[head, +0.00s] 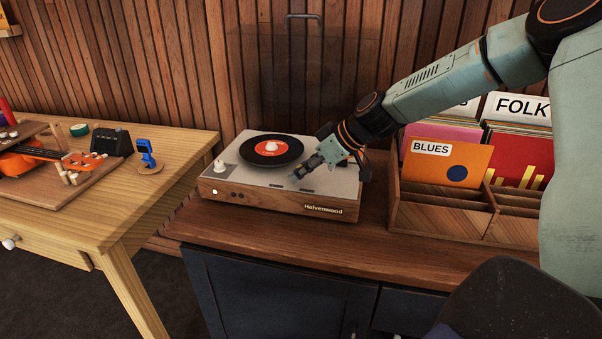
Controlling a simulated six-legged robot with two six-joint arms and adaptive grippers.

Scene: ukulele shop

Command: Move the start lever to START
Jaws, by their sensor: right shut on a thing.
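The record player (280,201), with a wooden front and a pale top, stands on the brown cabinet. A black record with a red label (271,148) lies on its platter. My right gripper (303,172) reaches in from the right, low over the right part of the pale top. Its fingers are shut on the start lever, which they hide almost wholly. Small dark marks (278,185) show on the top near the front edge, too small to read. I cannot tell the lever's exact position. My left gripper is not in view.
A clear lid (290,75) stands raised behind the player. A wooden record crate (440,213) with BLUES and FOLK cards stands to the right, close to my arm. On the left, a light wooden table (185,150) holds a blue clip-like device (146,152) and an orange ukulele (20,160).

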